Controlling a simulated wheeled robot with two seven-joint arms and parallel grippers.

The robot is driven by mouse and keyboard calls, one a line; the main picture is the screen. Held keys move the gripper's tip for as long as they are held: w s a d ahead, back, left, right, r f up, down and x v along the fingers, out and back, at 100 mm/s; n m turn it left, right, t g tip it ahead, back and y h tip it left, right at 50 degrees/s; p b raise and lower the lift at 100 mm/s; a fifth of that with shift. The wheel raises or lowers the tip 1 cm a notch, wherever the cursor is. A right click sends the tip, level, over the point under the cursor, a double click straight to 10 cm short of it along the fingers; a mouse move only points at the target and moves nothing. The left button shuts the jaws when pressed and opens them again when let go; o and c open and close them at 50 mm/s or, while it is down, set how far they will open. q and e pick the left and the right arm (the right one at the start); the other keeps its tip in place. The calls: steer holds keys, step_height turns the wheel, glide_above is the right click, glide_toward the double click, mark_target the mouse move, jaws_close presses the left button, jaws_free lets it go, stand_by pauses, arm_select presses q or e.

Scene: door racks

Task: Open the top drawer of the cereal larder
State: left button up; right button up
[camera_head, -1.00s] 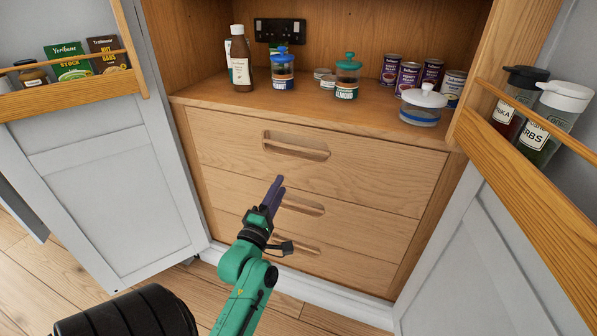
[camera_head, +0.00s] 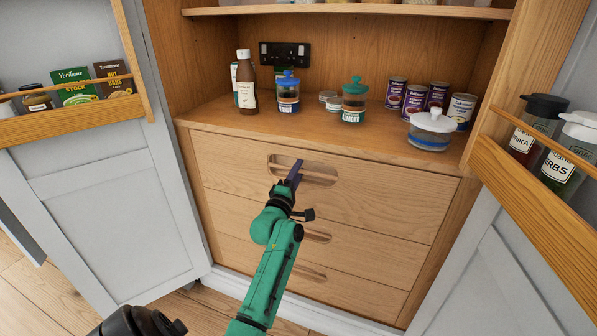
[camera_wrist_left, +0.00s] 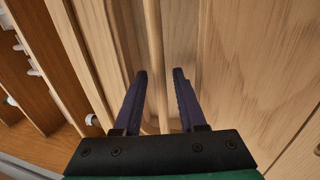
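The larder's top drawer (camera_head: 385,205) is closed, its wooden front flush with the frame. It has a long cut-out handle slot (camera_head: 322,174) near its upper edge. My left gripper (camera_head: 294,171) is at the left part of this slot, fingers pointing into it. In the left wrist view its two dark fingers (camera_wrist_left: 161,92) are apart, with a thin wooden edge (camera_wrist_left: 154,50) running between them. I cannot tell whether either finger touches the wood.
Two more drawers are below, with slots (camera_head: 316,236). Bottles, jars and cans stand on the shelf (camera_head: 225,115) above. Open doors with racks flank the larder: the left rack (camera_head: 75,120) holds boxes, the right rack (camera_head: 535,205) shakers.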

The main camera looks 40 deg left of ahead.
arm_select(q)
jaws_close()
steer(key=shift+f, duration=0.1)
stand_by(1.1)
